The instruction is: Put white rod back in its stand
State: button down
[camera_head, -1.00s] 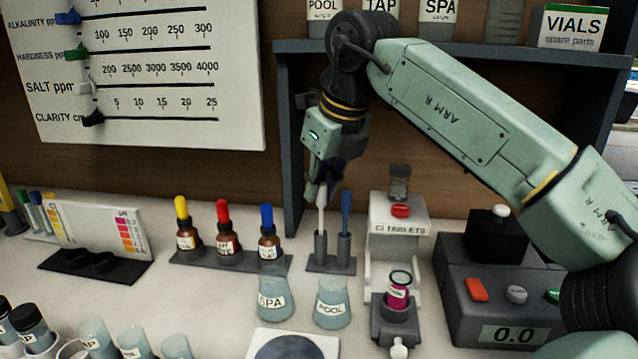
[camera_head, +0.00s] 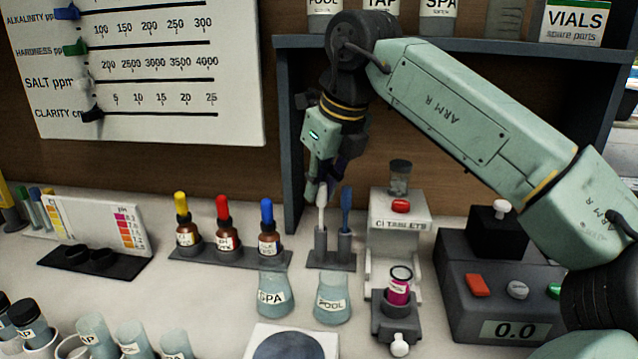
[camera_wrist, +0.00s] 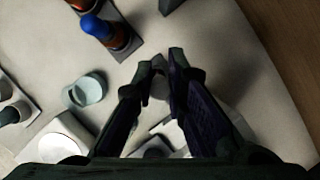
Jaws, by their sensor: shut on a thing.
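The white rod (camera_head: 321,215) stands upright in line with the left tube of the dark two-tube stand (camera_head: 331,262). Its lower end is at or inside that tube; how deep I cannot tell. My gripper (camera_head: 319,187) is shut on the rod's upper part, from above. In the wrist view my gripper (camera_wrist: 168,70) has both fingertips close together with a pale piece of the rod (camera_wrist: 158,88) between them. A blue rod (camera_head: 346,208) stands in the right tube, close beside my gripper. The stand is mostly hidden in the wrist view.
Dropper bottles in a rack (camera_head: 226,232) stand to the left. The SPA beaker (camera_head: 273,297) and POOL beaker (camera_head: 332,300) are in front. The white tablet dispenser (camera_head: 398,240) is close on the right. A shelf (camera_head: 450,48) edge runs behind my arm.

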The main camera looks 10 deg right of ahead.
jog(key=shift+f, duration=0.25)
jog(key=c, duration=1.5)
grip_release()
jog(key=shift+c, duration=0.2)
jog(key=shift+r, duration=0.15)
notch_tip(320, 180, up, 7)
jog(key=p, duration=0.6)
